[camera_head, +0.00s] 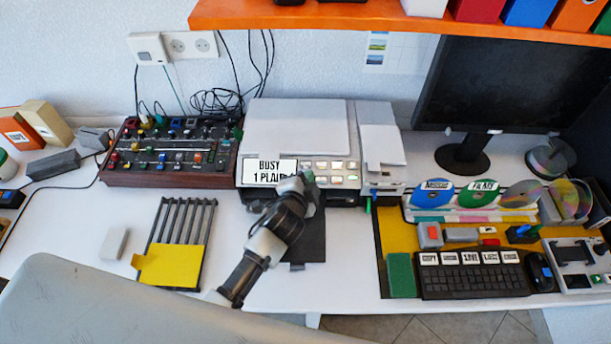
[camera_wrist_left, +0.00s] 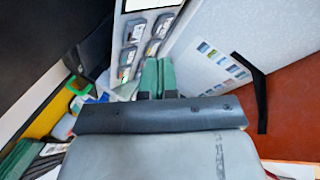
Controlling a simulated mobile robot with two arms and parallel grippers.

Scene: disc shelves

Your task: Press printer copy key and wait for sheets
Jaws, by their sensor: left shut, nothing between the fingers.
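The printer (camera_head: 296,130) stands at the back middle of the desk in the head view. Its display (camera_head: 270,172) reads "BUSY" and "1 PLAI", with the rest cut off by my gripper. A block of keys (camera_head: 332,166) sits right of the display. My left gripper (camera_head: 308,180) is shut and empty, with its tips at the lower edge of the keys; touching or apart cannot be told. The left wrist view shows its green fingertips (camera_wrist_left: 157,78) together beside the key panel (camera_wrist_left: 140,42). The dark output tray (camera_head: 308,240) is partly hidden by my arm; no sheet shows on it.
A mixer panel (camera_head: 170,152) is left of the printer. A rack with a yellow sheet (camera_head: 176,266) lies in front of it. Discs (camera_head: 433,193), a keyboard (camera_head: 472,282) and a monitor (camera_head: 520,85) are at right. An orange shelf (camera_head: 400,16) hangs above.

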